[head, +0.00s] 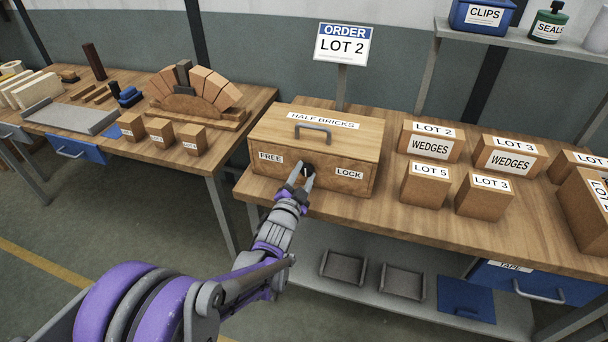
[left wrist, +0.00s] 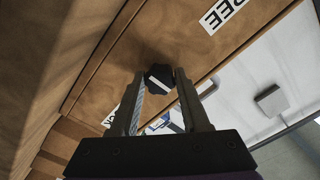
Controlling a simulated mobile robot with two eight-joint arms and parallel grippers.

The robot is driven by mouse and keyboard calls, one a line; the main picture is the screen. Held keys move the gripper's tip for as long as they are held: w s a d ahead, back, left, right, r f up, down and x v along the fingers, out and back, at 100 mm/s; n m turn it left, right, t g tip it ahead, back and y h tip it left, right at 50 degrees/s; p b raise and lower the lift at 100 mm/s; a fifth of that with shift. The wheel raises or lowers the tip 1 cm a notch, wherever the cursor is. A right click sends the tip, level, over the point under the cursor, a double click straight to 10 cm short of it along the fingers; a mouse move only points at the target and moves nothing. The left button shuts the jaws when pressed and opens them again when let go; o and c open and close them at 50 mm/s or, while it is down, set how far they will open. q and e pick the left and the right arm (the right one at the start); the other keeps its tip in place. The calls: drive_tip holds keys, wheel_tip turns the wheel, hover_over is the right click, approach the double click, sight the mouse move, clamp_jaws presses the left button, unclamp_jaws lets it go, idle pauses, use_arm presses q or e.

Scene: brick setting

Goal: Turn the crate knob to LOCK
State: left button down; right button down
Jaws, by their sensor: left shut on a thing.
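The wooden half bricks crate (head: 270,150) stands on the right-hand table, with a grey handle on its lid. Its front carries a FREE label (head: 270,157) on the left and a LOCK label (head: 349,174) on the right. The dark crate knob (head: 307,170) sits between them, partly hidden by my fingers. My left gripper (head: 301,174) is shut on the knob. In the left wrist view the black knob (left wrist: 158,78) shows between the two fingertips (left wrist: 160,80), with the FREE label (left wrist: 222,14) at top right. I cannot read the knob's pointer direction. My right gripper is not in view.
Lot boxes (head: 430,141) stand to the right of the crate. An order sign reading LOT 2 (head: 342,45) stands behind it. A second table (head: 225,135) at left holds a brick arch (head: 190,92) and small blocks. A lower shelf holds grey trays (head: 343,267).

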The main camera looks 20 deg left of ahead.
use_arm(q)
drive_tip(key=shift+c, duration=1.9)
unclamp_jaws()
drive_tip(key=s, duration=1.1)
drive_tip(key=shift+a, duration=0.2)
drive_tip(key=shift+w, duration=0.1)
